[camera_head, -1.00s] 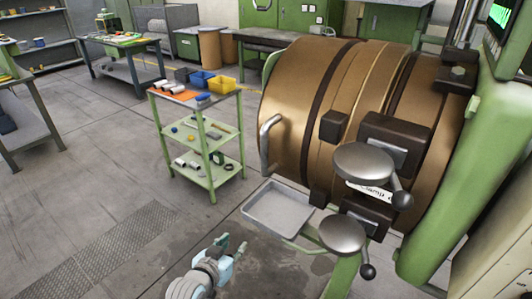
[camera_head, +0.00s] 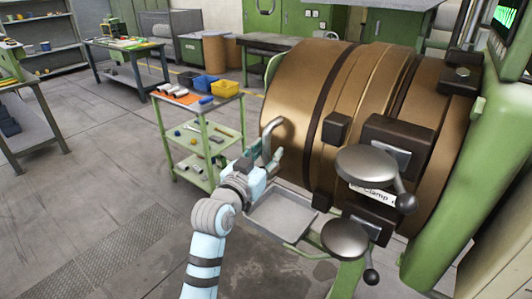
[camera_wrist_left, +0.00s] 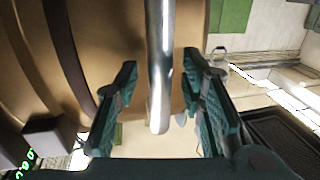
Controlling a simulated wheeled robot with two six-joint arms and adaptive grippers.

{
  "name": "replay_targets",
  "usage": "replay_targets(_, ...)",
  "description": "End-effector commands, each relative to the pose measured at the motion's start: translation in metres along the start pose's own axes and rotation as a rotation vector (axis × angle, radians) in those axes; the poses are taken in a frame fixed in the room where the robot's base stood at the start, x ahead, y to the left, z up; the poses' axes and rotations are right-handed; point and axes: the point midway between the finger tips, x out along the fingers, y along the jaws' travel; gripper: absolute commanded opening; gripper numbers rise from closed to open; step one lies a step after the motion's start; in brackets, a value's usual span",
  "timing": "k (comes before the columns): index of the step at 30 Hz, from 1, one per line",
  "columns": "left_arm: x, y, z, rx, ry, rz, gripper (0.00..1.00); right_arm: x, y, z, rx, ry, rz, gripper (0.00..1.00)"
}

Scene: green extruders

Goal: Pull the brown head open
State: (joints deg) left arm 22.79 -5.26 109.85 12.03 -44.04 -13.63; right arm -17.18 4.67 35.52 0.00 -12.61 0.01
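The brown head (camera_head: 290,101) is a large bronze-coloured drum with dark bands on the green machine. A curved metal handle (camera_head: 268,132) stands out from its left front side. My left gripper (camera_head: 262,160) is at the lower end of this handle. In the left wrist view the handle (camera_wrist_left: 160,65) runs down between the two teal fingers of my left gripper (camera_wrist_left: 162,105). The fingers are open, with a gap on each side of the handle. My right gripper is not in view.
A grey metal tray (camera_head: 285,222) sits just below my left gripper. Two round clamp knobs (camera_head: 366,164) with levers stick out at the drum's front. A green cart (camera_head: 237,118) with bins stands behind my left arm. The floor at the left is clear.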

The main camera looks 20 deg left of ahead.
Motion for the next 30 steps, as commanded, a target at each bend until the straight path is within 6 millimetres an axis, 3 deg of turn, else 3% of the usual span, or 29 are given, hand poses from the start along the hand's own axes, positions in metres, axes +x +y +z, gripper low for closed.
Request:
replay_targets(8,0.003,0.000,0.000,0.000,0.000,0.000,0.36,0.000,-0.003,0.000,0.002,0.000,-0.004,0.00)
replay_targets(15,0.002,0.000,0.000,0.000,-0.001,0.000,0.00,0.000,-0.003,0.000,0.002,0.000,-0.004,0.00)
replay_targets(25,0.003,-0.002,0.001,0.001,-0.001,-0.001,0.00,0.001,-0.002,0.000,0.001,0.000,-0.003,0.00)
replay_targets(30,0.008,-0.015,0.001,0.004,0.000,-0.005,0.00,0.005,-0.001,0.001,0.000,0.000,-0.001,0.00)
